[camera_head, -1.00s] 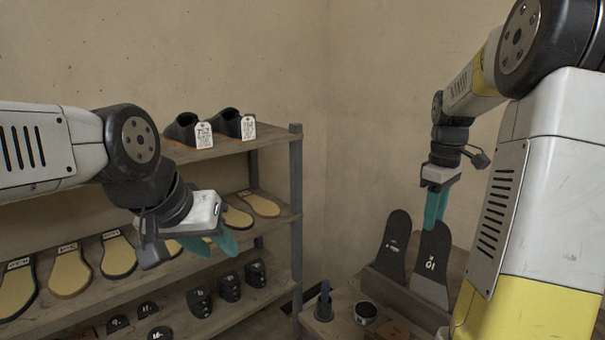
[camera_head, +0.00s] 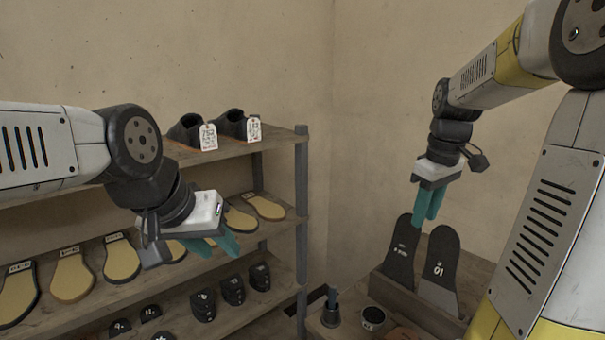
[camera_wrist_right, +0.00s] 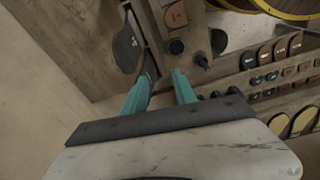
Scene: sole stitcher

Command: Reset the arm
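My left gripper (camera_head: 217,247) is at the left, in front of the shelf rack, with its teal fingers pointing down to the right. Its fingers overlap in this view, so how far apart they are is hard to tell, and I see nothing held in them. My right gripper (camera_head: 427,219) hangs above the dark upright sole shapes (camera_head: 403,253) in the wooden box at the right. In the right wrist view its two teal fingers (camera_wrist_right: 160,84) stand apart with nothing between them.
A wooden rack (camera_head: 301,215) holds black shoes (camera_head: 238,125) with tags on top, tan soles (camera_head: 122,258) in the middle and dark heel pieces (camera_head: 233,289) below. A small dark holder (camera_head: 331,313) and a round tin (camera_head: 373,317) stand on the bench. Bare walls rise behind.

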